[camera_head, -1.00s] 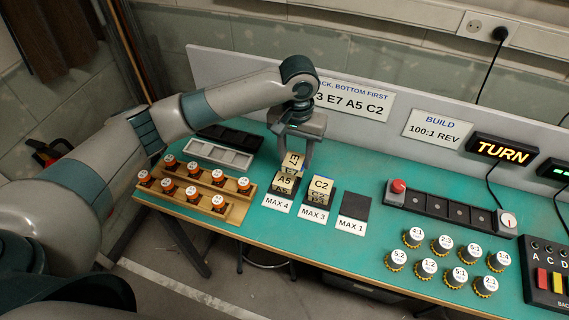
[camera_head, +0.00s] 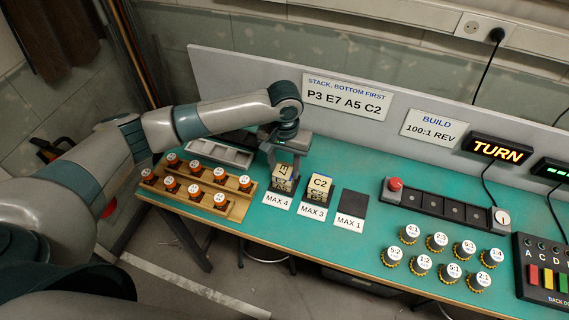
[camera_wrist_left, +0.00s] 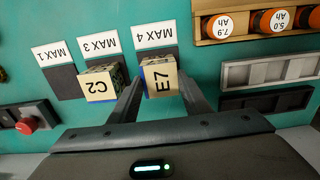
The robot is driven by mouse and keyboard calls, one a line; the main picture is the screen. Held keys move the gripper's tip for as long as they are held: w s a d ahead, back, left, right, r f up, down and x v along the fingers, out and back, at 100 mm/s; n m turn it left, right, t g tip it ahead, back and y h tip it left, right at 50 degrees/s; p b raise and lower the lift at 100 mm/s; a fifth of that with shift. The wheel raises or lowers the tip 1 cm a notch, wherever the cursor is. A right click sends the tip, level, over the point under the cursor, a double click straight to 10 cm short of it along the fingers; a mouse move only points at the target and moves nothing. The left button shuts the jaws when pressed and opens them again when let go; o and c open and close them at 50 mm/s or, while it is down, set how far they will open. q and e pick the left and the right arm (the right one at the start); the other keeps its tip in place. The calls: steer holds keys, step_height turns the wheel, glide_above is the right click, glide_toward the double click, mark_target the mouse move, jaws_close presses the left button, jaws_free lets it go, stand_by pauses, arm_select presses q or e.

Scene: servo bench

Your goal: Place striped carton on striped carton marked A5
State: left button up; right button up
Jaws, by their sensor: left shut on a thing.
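My left gripper (camera_head: 284,172) is shut on the striped carton marked E7 (camera_head: 285,171), at the MAX 4 pad. The wrist view shows the E7 top face (camera_wrist_left: 159,78) between the two fingers. A striped side (camera_head: 282,187) shows below the E7 face. The A5 label is hidden under the held carton. I cannot tell whether the held carton touches the one below. My right gripper is not in view.
A carton marked C2 (camera_head: 319,187) stands close by on the MAX 3 pad. The MAX 1 pad (camera_head: 352,203) is empty. A wooden rack (camera_head: 207,194) of orange-and-black cells lies to the left. A sign (camera_head: 346,97) reads P3 E7 A5 C2, bottom first.

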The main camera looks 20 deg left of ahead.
arm_select(q)
steer(key=shift+f, duration=0.15)
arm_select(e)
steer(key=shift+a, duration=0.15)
arm_select(q)
steer(key=shift+f, duration=0.1)
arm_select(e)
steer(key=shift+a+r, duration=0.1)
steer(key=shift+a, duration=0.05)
arm_select(q)
steer(key=o, duration=1.1)
steer(key=shift+c, duration=0.2)
